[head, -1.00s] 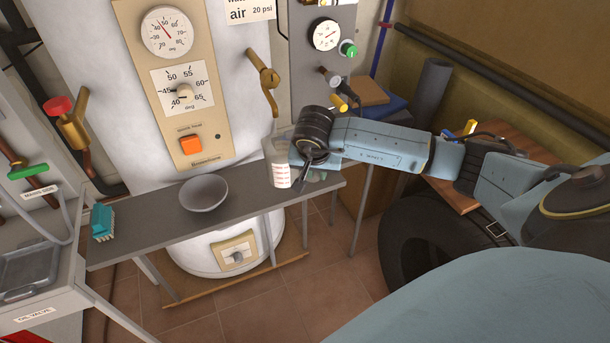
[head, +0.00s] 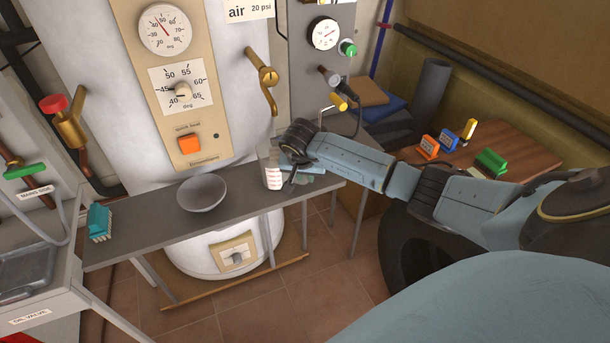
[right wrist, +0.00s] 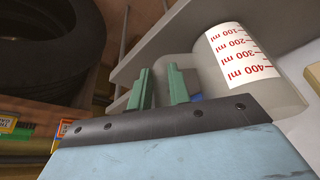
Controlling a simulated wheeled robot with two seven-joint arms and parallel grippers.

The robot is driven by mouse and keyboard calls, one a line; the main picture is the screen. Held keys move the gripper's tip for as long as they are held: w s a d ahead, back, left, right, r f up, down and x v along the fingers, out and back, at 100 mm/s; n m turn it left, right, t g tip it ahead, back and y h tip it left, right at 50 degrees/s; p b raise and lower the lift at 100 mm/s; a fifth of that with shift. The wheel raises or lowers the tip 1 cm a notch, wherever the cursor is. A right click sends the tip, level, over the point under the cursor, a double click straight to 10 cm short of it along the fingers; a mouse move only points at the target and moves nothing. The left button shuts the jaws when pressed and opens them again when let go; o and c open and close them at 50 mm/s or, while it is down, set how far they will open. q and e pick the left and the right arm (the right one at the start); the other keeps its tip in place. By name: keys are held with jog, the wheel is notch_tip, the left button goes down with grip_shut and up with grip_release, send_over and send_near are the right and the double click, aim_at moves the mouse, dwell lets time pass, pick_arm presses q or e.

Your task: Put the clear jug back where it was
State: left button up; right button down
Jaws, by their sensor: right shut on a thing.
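The clear jug (head: 272,174), with a white label and red ml marks, is at the right end of the narrow grey bench (head: 150,238), in front of the boiler. My right gripper (head: 290,176) is at the jug's right side. In the right wrist view, the jug (right wrist: 250,75) fills the upper right, and the green fingers of my right gripper (right wrist: 163,88) are closed around its handle. The jug looks about upright in the head view. I cannot tell whether its base touches the bench. My left gripper is not in view.
Brass valve levers (head: 268,90) hang above the bench. Small coloured boxes (head: 450,140) stand on a wooden board at right, with a tyre (head: 405,240) below.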

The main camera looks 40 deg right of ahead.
jog(key=shift+f, duration=0.1)
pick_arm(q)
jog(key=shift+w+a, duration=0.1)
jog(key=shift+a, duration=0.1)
pick_arm(e)
jog(key=c, duration=1.3)
grip_release()
jog(key=shift+r, duration=0.25)
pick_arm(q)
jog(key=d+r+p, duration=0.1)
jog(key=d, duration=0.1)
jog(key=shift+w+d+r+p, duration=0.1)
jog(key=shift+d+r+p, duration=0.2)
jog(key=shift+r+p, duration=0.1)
pick_arm(e)
jog(key=v, duration=1.2)
